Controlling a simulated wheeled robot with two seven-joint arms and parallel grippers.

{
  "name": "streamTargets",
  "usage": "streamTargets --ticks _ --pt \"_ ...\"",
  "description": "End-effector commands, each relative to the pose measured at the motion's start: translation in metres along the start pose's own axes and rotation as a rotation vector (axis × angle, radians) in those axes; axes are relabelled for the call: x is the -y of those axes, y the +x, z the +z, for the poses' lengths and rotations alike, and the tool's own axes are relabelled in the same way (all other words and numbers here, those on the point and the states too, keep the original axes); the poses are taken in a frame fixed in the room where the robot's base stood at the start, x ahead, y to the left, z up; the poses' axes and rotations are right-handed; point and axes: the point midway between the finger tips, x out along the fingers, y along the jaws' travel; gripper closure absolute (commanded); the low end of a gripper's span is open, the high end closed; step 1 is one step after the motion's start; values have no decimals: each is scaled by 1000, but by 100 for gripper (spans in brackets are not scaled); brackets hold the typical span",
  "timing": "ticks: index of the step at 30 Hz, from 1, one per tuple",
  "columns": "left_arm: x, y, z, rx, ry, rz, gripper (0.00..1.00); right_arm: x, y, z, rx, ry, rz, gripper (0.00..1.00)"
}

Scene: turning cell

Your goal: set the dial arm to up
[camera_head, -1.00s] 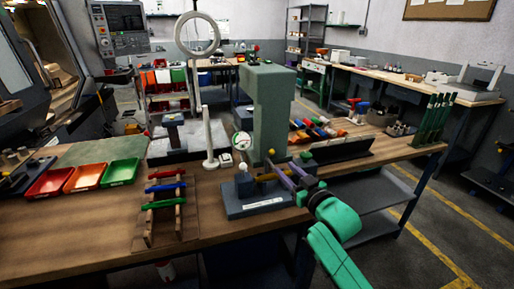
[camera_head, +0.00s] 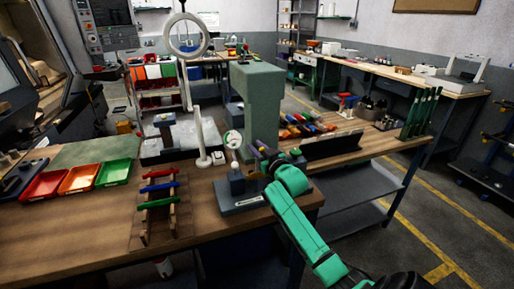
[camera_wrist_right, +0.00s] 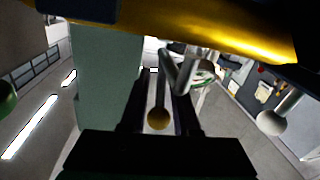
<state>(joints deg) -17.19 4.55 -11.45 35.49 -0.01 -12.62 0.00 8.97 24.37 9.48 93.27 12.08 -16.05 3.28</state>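A grey-based fixture (camera_head: 238,203) with a tall green column (camera_head: 262,108) stands at the bench's front right. A round white dial (camera_head: 233,139) is beside the column; a round dial face also shows in the right wrist view (camera_wrist_right: 206,70). My right gripper (camera_head: 258,153) reaches in low beside the column and hides part of the fixture. In the right wrist view its two dark fingers (camera_wrist_right: 159,115) stand apart, with a thin rod ending in a brass-coloured ball (camera_wrist_right: 158,119) between them. I cannot tell whether they touch it. My left gripper is not in view.
A pale ball on a rod (camera_wrist_right: 271,122) and a gold bar (camera_wrist_right: 190,28) lie close around the gripper. A rack with coloured bars (camera_head: 160,200) and red, orange and green trays (camera_head: 80,179) stand to the left. A white ring lamp (camera_head: 186,36) rises behind.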

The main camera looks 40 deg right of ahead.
Motion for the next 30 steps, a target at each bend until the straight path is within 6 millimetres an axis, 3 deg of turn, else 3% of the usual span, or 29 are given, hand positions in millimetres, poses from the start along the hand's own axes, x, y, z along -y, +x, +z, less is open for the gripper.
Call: streamTargets --ticks 2,30 --pt "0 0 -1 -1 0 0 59 0 0 0 0 0 0 100" --pt "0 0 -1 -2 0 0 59 0 0 1 2 1 0 100"
